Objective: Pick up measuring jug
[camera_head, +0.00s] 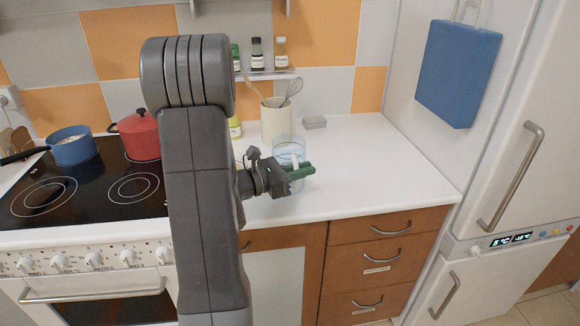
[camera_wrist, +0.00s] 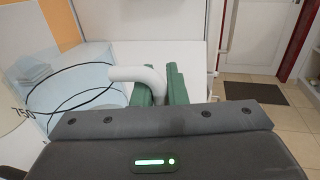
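The measuring jug (camera_head: 289,151) is clear and bluish with a white handle, upright over the worktop in front of the utensil pot. My gripper (camera_head: 314,170) is in front of it and hides its lower part. In the wrist view, the jug (camera_wrist: 85,80) stands at the left with dark lines and a "750" mark. Its white handle (camera_wrist: 138,74) passes down between the green fingers of my gripper (camera_wrist: 160,88). The fingers are close together with the handle filling the gap. Whether the jug's base touches the worktop is hidden.
A cream pot (camera_head: 277,122) with a whisk and spoon stands behind the jug. A red pot (camera_head: 138,137) and a blue pan (camera_head: 73,147) sit on the hob at the left. The white worktop (camera_head: 385,165) is clear to the right, up to the fridge (camera_head: 500,170).

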